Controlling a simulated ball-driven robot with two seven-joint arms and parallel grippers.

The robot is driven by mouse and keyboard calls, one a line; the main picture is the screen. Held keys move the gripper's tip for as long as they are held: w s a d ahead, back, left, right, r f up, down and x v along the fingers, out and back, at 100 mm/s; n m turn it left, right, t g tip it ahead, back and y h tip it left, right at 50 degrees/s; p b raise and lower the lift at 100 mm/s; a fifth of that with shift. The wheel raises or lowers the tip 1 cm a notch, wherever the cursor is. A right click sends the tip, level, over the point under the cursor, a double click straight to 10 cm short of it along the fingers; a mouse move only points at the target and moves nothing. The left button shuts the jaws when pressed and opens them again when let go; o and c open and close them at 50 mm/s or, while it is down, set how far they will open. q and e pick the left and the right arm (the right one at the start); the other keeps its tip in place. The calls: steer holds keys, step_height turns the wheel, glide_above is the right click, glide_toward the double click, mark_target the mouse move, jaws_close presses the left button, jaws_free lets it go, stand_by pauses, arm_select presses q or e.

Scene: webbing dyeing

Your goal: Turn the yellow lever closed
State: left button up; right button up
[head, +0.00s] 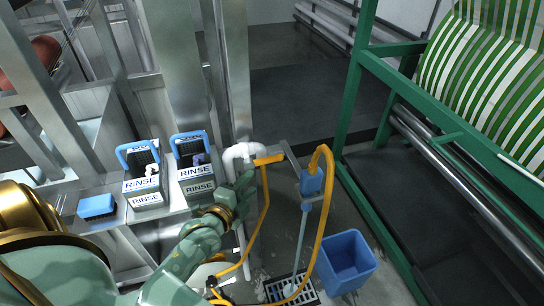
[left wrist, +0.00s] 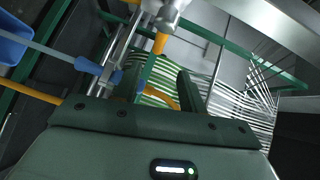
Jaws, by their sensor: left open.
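The yellow lever (head: 268,160) sticks out to the right from a valve at the top of the white pipe (head: 240,152). In the left wrist view the lever (left wrist: 160,43) hangs from a metal fitting, beyond the fingertips. My left gripper (head: 247,183) is just below and to the left of the lever in the head view. Its two fingers (left wrist: 158,82) are apart, with nothing held between them. I cannot tell whether a finger touches the lever. My arm hides part of the pipe below. My right gripper does not show.
A yellow hose (head: 326,200) and a blue sprayer (head: 311,183) stand right of the lever. RINSE boxes (head: 145,199) and a blue brush (head: 97,206) sit left. A green frame (head: 352,90) stands right.

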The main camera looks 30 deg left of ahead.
mark_target(270, 162)
arm_select(q)
steer(key=w, duration=0.4)
steer(key=w+f, duration=0.1)
steer(key=w, duration=0.4)
steer(key=w+f+b, duration=0.1)
steer(key=w, duration=0.4)
steer(key=shift+a, duration=0.35)
steer(key=shift+s, duration=0.1)
steer(key=shift+c, duration=0.2)
jaws_close()
